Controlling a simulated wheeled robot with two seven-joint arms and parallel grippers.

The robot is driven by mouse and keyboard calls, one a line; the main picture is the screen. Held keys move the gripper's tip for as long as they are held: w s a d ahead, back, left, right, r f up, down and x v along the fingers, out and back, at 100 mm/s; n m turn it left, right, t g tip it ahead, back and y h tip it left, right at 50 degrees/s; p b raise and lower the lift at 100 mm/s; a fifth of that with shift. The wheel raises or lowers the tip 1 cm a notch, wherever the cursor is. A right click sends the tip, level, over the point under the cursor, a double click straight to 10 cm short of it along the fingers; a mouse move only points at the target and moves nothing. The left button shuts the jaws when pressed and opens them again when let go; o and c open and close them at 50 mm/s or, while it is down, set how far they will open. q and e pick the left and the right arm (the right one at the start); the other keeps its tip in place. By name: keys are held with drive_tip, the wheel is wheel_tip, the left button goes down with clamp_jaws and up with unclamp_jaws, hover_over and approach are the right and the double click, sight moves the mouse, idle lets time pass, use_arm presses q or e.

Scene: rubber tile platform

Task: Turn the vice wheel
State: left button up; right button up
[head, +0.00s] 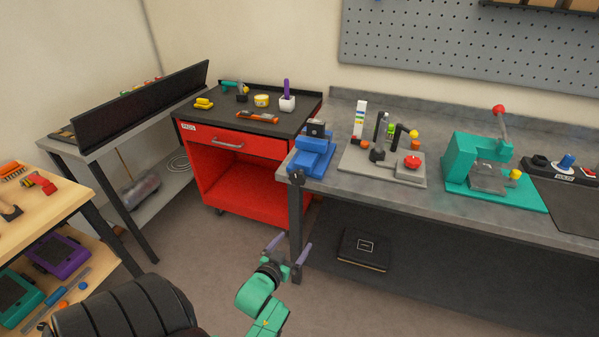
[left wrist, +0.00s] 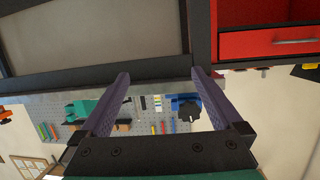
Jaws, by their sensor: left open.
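The blue vice (head: 314,158) stands at the left front corner of the grey workbench. Its dark wheel (head: 297,177) faces the front, just beyond the bench edge. My left gripper (head: 290,247) is open and empty, with its two purple fingers apart. In the head view it is in front of the bench, below the wheel and apart from it. The left wrist view looks upside down. My right gripper is not in view.
A red tool cart (head: 236,160) stands left of the vice. A grey plate with a red button (head: 412,162) and a green press (head: 477,160) stand to its right on the workbench (head: 440,212). A bench leg (head: 296,225) rises behind my gripper.

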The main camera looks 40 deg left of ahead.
sight(296, 180)
use_arm(q)
drive_tip(key=a+r+n+t+y, duration=0.15)
drive_tip(key=a+r, duration=0.35)
drive_tip(key=r, duration=0.7)
drive_tip(key=shift+m+t+y, duration=0.35)
drive_tip(key=shift+t, duration=0.1)
drive_tip(key=x, duration=1.4)
drive_tip(key=shift+w+d+p, duration=0.15)
drive_tip(key=shift+d+p, duration=0.05)
drive_tip(key=shift+p, duration=0.1)
drive_tip(key=c, duration=1.4)
